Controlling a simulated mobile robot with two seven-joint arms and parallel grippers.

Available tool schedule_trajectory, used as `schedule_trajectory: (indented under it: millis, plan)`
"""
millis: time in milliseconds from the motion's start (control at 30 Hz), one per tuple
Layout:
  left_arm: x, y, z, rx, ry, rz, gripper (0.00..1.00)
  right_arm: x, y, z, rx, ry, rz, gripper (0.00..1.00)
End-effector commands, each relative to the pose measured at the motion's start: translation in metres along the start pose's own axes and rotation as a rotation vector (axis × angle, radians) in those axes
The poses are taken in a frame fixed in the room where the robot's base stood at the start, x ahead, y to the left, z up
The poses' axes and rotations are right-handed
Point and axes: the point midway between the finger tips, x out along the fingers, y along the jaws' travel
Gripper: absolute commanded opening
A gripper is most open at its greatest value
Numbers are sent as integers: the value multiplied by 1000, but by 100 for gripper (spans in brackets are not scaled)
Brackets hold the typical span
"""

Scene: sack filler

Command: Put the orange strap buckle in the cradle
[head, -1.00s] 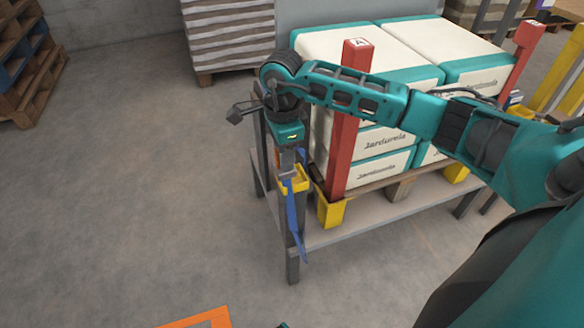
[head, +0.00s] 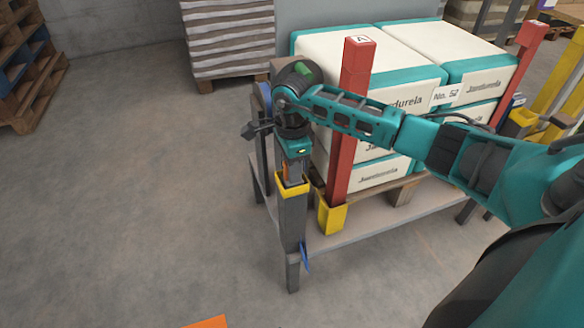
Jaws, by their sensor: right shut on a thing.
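My right gripper (head: 290,172) points down at the left front corner of the stand. It is shut on the orange strap buckle (head: 285,171), of which only a thin orange sliver shows between the fingers. Directly below is a yellow cradle (head: 294,190) on top of a dark grey post. The fingertips and buckle overlap the cradle's top in the picture; whether the buckle touches or sits inside it is hidden. A blue strap end (head: 305,258) hangs beside the post lower down. My left gripper is not in view.
A red post (head: 350,120) marked A stands in a yellow foot (head: 331,216) just right of the cradle. White-and-teal sacks (head: 375,180) are stacked on the grey stand (head: 345,238) behind my right arm. Another yellow holder (head: 520,121) is at the right. The floor at left is clear.

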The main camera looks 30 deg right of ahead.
Motion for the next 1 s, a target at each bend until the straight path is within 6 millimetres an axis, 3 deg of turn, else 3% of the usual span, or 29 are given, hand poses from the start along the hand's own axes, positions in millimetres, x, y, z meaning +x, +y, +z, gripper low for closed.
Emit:
schedule_trajectory:
  millis: [133,167,400,767,1000]
  plan:
    - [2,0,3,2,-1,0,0,4,0,0,0,0,0,0]
    - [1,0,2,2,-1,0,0,3,0,0,0,0,0,30]
    - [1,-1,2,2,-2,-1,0,2,0,0,0,0,0,53]
    - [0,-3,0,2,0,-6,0,-2,0,0,0,0,0,53]
    - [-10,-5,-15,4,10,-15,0,-28,0,0,0,-1,-1,53]
